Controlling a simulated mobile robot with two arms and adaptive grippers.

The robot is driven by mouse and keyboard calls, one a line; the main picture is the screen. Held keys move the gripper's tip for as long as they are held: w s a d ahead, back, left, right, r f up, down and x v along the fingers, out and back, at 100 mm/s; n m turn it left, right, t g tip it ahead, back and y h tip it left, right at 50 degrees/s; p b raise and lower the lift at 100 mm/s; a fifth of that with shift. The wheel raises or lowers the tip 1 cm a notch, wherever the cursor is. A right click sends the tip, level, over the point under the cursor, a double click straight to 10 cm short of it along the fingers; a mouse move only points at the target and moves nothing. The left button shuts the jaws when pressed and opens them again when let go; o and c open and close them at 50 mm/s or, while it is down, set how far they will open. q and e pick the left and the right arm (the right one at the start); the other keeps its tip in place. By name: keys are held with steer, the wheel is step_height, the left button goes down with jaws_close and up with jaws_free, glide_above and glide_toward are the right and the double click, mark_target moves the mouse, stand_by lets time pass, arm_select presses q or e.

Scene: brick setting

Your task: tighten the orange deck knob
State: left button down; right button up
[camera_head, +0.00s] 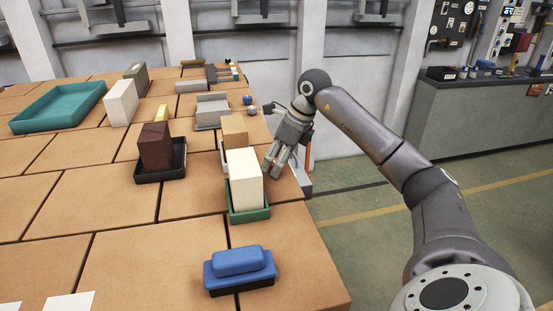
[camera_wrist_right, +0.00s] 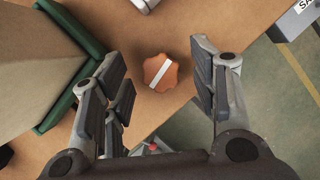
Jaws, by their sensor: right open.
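The orange deck knob (camera_wrist_right: 160,72) shows in the right wrist view as a scalloped disc with a white stripe across its top, near the deck's edge. My right gripper (camera_wrist_right: 160,95) is open, with one finger on each side of the knob and a gap to each. In the head view, my right gripper (camera_head: 272,172) points down beside the cream block, and I cannot make out the knob there. My left gripper is in neither view.
A cream block (camera_head: 243,180) stands in a green tray (camera_head: 248,215), close to my right gripper; the tray's edge (camera_wrist_right: 62,108) lies left of the fingers. A blue object (camera_head: 239,268) sits at the front. A dark brick (camera_head: 154,146) and a teal tray (camera_head: 58,106) are farther left.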

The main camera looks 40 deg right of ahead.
steer(key=shift+f, duration=0.3)
steer(key=c, duration=1)
steer(key=shift+m+h, duration=0.3)
steer(key=shift+m, duration=0.5)
steer(key=shift+r, duration=0.1)
steer(key=o, duration=1)
steer(key=v, duration=1.2)
